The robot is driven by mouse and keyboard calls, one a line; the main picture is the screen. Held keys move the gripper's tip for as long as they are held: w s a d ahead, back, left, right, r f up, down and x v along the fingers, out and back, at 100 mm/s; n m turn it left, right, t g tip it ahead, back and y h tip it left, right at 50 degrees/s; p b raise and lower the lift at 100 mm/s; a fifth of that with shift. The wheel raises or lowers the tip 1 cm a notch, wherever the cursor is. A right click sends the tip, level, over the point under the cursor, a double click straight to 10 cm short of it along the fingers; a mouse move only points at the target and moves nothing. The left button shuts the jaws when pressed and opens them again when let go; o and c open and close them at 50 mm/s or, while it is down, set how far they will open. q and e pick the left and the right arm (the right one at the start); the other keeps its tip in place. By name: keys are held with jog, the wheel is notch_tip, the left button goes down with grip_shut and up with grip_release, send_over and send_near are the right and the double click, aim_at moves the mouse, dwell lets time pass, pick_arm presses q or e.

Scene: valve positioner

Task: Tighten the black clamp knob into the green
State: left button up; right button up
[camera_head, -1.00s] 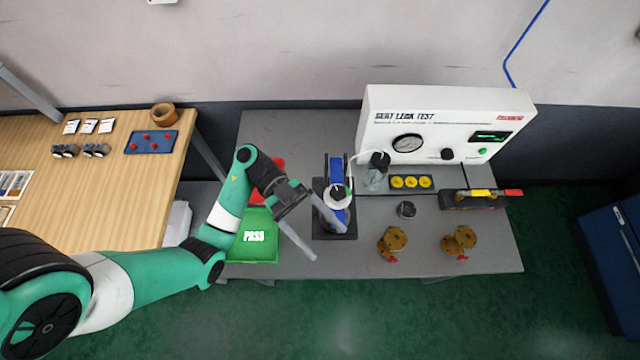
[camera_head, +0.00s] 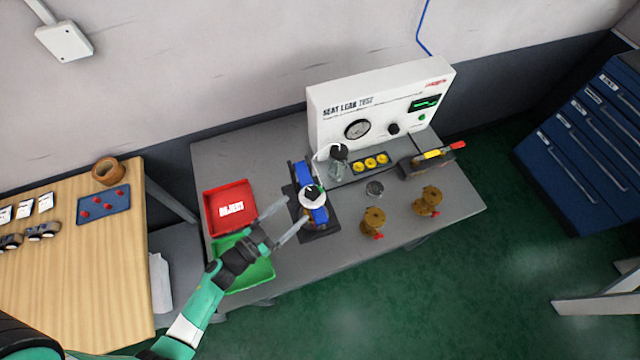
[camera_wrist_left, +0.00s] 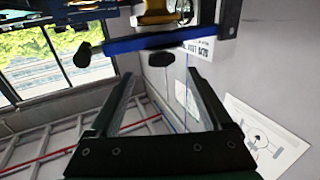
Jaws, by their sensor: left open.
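A blue clamp fixture (camera_head: 302,174) stands on a dark base plate on the grey bench, with a white disc (camera_head: 312,195) bearing a black mark on top. In the left wrist view a blue bar (camera_wrist_left: 135,43) crosses the top, with a black knob (camera_wrist_left: 83,54) at its left end; whether this is the clamp knob I cannot tell. My right gripper is out of view.
Red REJECT (camera_head: 231,190) and green (camera_head: 262,272) trays lie left of the fixture. A white SEAT LEAK TEST box (camera_head: 330,93) stands behind. A glass jar (camera_head: 339,166) is close right of the fixture; brass valves (camera_head: 373,222) stand at the front right.

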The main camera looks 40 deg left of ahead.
aim_at(312, 194)
pick_arm(q)
jog(key=w+b, duration=0.3)
jog(key=w, duration=0.8)
jog(key=shift+w, duration=0.35)
